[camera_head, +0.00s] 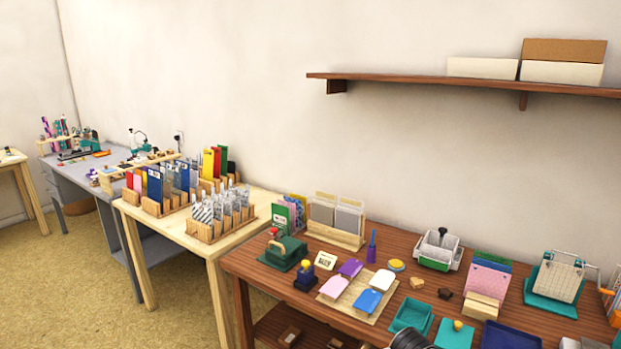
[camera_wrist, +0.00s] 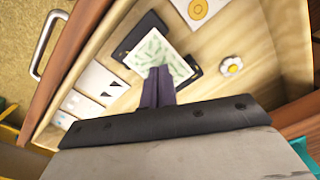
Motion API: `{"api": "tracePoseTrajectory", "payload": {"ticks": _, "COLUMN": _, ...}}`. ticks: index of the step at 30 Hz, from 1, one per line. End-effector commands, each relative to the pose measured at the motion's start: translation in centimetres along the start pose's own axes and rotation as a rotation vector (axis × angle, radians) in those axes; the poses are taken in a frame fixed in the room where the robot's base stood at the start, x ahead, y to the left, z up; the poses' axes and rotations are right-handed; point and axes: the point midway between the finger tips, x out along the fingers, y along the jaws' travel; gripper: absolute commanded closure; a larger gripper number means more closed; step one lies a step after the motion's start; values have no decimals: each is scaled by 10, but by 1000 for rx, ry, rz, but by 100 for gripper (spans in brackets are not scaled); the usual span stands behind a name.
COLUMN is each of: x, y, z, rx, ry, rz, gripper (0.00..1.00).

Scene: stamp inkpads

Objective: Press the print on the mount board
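In the wrist view a pale print (camera_wrist: 158,50) with a green leafy pattern lies over a black mount board (camera_wrist: 142,27) in an open wooden drawer. The print sits at a slant, and black shows beyond its upper left and right sides. My gripper (camera_wrist: 158,72) has its dark fingers close together, with the tips at the print's lower edge. I cannot tell whether the tips press on the print or are just above it. The fingers hide part of the print and board. The head view does not clearly show the print, the board or my fingers.
The drawer holds white cards (camera_wrist: 97,80) at left, a yellow-ringed card (camera_wrist: 198,8) and a flower piece (camera_wrist: 231,66). Its metal handle (camera_wrist: 47,45) is at left. In the head view the wooden table (camera_head: 255,265) is crowded with inkpads and stamps.

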Motion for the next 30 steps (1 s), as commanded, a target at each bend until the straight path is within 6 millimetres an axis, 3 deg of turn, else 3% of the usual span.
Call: {"api": "tracePoseTrajectory", "payload": {"ticks": 30, "x": 9, "y": 0, "z": 0, "rx": 0, "ry": 0, "rz": 1, "gripper": 100}}
